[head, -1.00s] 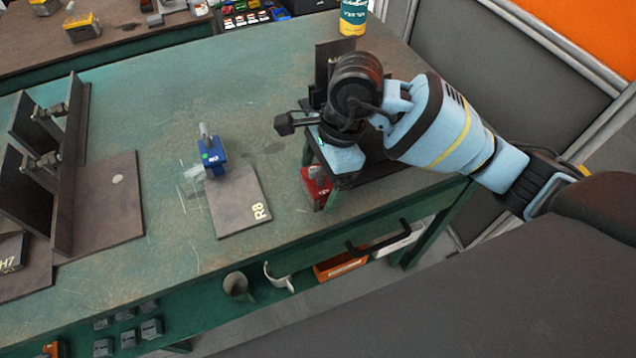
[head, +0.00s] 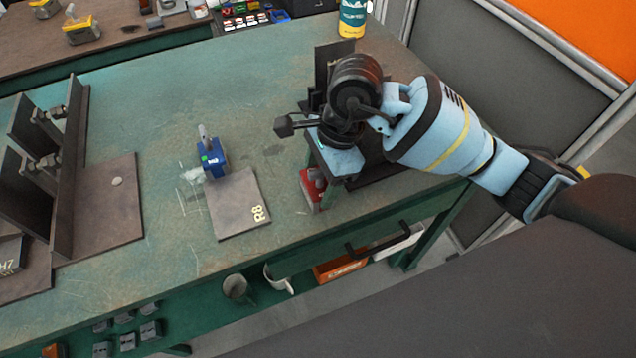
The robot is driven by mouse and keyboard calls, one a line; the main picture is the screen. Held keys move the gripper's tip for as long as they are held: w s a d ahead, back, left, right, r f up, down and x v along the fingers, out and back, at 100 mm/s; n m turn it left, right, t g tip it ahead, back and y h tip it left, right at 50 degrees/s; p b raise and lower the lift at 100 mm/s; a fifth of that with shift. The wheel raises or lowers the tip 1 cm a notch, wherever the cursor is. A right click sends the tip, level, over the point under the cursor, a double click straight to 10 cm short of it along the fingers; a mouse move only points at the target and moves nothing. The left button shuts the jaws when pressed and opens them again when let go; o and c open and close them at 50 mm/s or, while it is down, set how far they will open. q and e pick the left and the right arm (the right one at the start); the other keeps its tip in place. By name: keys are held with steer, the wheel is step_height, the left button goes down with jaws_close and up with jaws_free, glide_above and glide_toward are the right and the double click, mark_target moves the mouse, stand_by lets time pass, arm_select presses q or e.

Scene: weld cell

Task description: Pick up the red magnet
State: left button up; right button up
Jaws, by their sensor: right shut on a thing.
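The red magnet (head: 311,190) is near the front right part of the green bench, partly hidden by my right gripper. My right gripper (head: 321,181) comes in from the right and points down over it. Its fingers are shut on the red magnet, though the contact itself is mostly covered. I cannot tell whether the magnet touches the bench. My left gripper is not in view.
A blue magnet (head: 212,160) stands at the back edge of the plate marked R8 (head: 237,208). Upright steel plates with clamps (head: 68,180) stand at the left. A dark steel piece (head: 326,62) rises behind my right gripper.

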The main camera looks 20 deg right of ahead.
steer(key=shift+r, duration=0.15)
steer(key=shift+r, duration=1.7)
arm_select(q)
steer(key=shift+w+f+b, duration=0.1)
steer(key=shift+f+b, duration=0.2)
steer(key=shift+b, duration=0.1)
arm_select(e)
steer(key=s+a+r, duration=0.1)
steer(key=s+a, duration=0.3)
steer(key=s, duration=1.1)
steer(key=shift+s+a+r, duration=0.15)
steer(key=shift+s+r, duration=0.05)
steer(key=shift+s, duration=0.05)
